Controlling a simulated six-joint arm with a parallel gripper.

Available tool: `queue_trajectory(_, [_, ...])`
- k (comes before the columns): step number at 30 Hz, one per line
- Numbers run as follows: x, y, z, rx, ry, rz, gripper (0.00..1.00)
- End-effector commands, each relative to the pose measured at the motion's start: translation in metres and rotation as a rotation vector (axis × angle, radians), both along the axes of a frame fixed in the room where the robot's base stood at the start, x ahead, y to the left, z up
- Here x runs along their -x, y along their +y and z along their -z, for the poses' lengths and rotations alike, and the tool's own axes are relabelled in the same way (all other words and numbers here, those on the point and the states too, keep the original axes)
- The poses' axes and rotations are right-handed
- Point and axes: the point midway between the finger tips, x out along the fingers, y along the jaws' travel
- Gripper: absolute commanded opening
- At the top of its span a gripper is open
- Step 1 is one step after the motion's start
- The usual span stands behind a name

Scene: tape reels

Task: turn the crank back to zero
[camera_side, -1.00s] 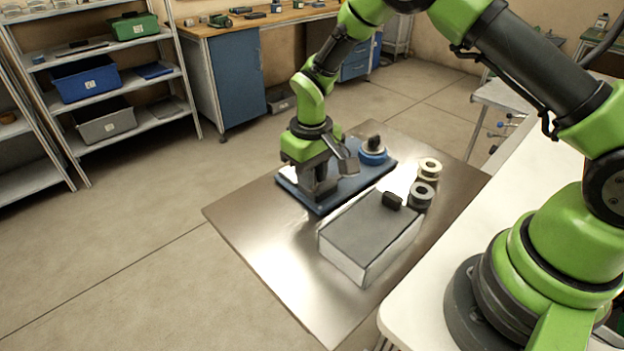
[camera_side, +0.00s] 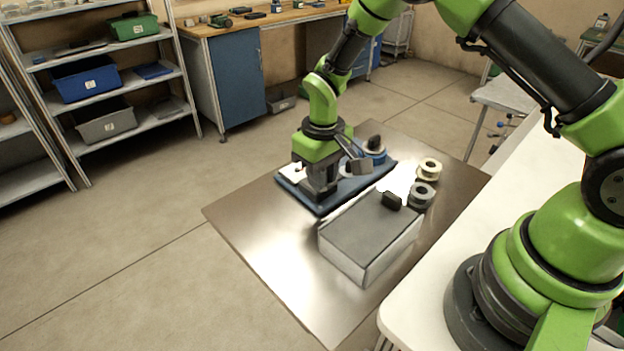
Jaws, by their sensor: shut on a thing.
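A blue base plate (camera_side: 380,172) lies on the metal-topped table. A blue reel (camera_side: 375,155) with a dark knob on top sits at its far right end, partly behind my gripper. My gripper (camera_side: 321,192) points down over the left part of the plate. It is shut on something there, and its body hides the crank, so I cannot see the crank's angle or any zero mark. A small pale patch (camera_side: 292,172) shows on the plate just left of the gripper.
A grey box (camera_side: 365,235) with a black handle-like piece (camera_side: 391,200) stands in front of the plate. A pale yellow reel (camera_side: 429,169) and a dark grey reel (camera_side: 421,194) sit to the right. The table's left front (camera_side: 275,245) is clear.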

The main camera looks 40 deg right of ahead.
Motion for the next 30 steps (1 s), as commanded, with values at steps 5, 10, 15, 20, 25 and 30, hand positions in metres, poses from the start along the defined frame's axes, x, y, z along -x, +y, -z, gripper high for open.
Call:
queue_trajectory(5, [0.002, -0.009, -0.001, 0.001, -0.008, -0.001, 0.03])
queue_trajectory(10, [0.002, -0.010, -0.001, 0.001, -0.008, -0.002, 0.03])
queue_trajectory(15, [0.002, -0.011, -0.001, 0.001, -0.009, -0.001, 0.03])
queue_trajectory(20, [0.002, -0.020, -0.001, 0.001, -0.010, 0.000, 0.03])
queue_trajectory(25, [0.002, -0.024, -0.001, 0.001, -0.010, -0.002, 0.03])
queue_trajectory(30, [0.002, -0.024, -0.001, 0.001, -0.010, -0.002, 0.03])
